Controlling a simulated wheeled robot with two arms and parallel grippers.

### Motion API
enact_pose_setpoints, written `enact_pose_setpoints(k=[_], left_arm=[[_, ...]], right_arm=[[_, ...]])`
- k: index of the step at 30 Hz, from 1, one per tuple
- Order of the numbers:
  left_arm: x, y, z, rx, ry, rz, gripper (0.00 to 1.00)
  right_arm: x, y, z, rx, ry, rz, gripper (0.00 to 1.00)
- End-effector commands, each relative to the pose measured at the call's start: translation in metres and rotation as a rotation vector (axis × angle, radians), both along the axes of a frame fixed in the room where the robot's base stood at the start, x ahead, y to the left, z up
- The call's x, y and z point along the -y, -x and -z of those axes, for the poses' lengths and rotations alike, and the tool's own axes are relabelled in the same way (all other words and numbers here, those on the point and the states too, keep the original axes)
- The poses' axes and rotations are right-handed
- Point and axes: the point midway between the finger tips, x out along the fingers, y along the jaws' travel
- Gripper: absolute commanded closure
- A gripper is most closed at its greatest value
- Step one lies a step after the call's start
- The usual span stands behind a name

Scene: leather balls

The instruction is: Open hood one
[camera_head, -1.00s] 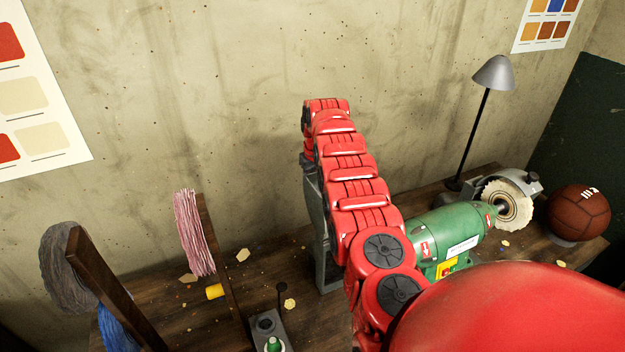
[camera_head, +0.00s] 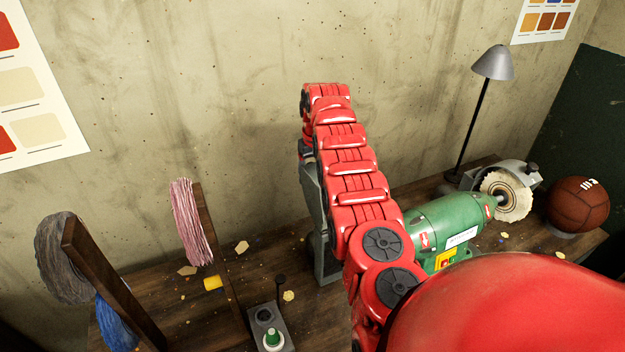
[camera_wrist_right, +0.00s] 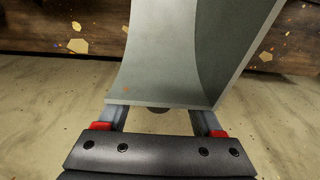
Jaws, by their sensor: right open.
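A grey metal hood (camera_head: 315,215) stands at the left end of the green grinder (camera_head: 447,230), mostly hidden behind my red right arm in the head view. In the right wrist view a grey hood panel (camera_wrist_right: 165,45) fills the upper middle. Its near edge lies at the fingers of my right gripper (camera_wrist_right: 160,115), which is open. I cannot tell whether the fingers touch the panel. A second grey hood (camera_head: 520,170) sits over the pale buffing wheel (camera_head: 506,196) at the right. My left gripper is out of view.
A brown leather ball (camera_head: 578,205) sits on the bench right of the buffing wheel. A lamp (camera_head: 493,62) stands behind the grinder. The wall is close behind.

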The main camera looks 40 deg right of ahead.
Motion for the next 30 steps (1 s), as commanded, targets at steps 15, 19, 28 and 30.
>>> enact_pose_setpoints(k=[15, 19, 28, 30], left_arm=[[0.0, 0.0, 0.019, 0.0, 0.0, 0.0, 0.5], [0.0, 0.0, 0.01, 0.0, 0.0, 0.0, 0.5], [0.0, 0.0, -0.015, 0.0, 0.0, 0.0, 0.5], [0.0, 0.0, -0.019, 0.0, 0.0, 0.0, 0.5]], right_arm=[[-0.003, 0.01, -0.067, 0.0, 0.001, 0.0, 0.33], [-0.003, 0.012, -0.087, 0.001, 0.001, 0.0, 0.33], [-0.005, 0.019, -0.14, 0.0, 0.001, 0.0, 0.33], [-0.005, 0.02, -0.148, 0.001, 0.001, 0.0, 0.33]])
